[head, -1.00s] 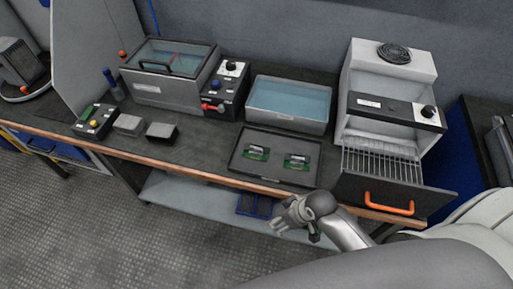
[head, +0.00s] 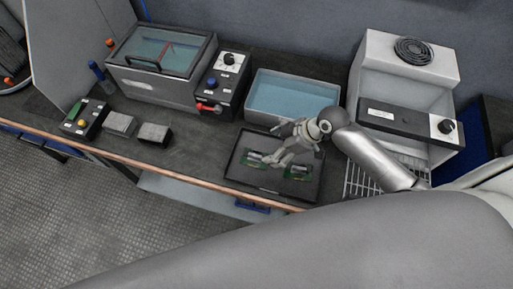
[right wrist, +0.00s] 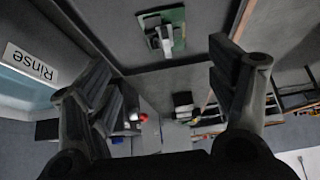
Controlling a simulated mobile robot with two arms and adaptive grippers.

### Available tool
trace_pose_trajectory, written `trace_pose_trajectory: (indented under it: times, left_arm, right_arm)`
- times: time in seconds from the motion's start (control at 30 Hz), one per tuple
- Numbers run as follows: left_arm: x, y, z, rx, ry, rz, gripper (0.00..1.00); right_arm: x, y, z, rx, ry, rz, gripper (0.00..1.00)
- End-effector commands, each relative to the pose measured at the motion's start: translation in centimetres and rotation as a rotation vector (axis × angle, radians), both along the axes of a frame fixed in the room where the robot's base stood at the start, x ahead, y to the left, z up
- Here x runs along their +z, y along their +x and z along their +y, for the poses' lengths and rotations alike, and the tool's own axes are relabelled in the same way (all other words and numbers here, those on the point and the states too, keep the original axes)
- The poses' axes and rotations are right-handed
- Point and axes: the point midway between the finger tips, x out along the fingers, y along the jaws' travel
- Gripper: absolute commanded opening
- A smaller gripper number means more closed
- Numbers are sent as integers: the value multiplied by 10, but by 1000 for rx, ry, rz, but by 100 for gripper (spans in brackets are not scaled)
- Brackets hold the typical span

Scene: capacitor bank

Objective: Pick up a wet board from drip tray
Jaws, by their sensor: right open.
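The dark drip tray (head: 232,172) lies on the bench in front of the rinse tank. Two green boards with pale metal parts lie in it: a left board (head: 252,159) and a right board (head: 298,172). My right gripper (head: 272,146) is open and empty above the tray, near the left board, and partly hides the tray. In the right wrist view its two fingers (right wrist: 160,92) are wide apart. One board (right wrist: 166,34) shows there beyond the fingertips, flat on the tray and not touched; I cannot tell which board. My left gripper is not in view.
The rinse tank (head: 291,96) with blue liquid stands behind the tray; its Rinse label (right wrist: 32,63) shows close to one finger. The dryer unit (head: 405,85) with a wire rack is at right. Left are a control box (head: 222,85), a lidded tank (head: 160,65) and small blocks.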

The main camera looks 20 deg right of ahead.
Motion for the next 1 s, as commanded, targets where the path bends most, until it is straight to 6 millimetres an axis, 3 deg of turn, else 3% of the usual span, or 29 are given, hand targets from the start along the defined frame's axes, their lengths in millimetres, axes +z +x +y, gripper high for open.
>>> trace_pose_trajectory:
  times: [0.2,0.33,0.47,0.73,1.0]
  left_arm:
    - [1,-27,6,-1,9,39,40]
    - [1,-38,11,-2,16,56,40]
    - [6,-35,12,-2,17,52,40]
    - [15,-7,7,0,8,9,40]
    - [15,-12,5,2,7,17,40]
  right_arm:
    - [-26,10,16,-3,3,1,79]
    - [-32,12,19,-1,1,0,79]
    - [-37,16,27,-3,3,1,79]
    - [-63,28,46,-3,0,2,79]
    - [-71,30,49,-2,-1,0,79]
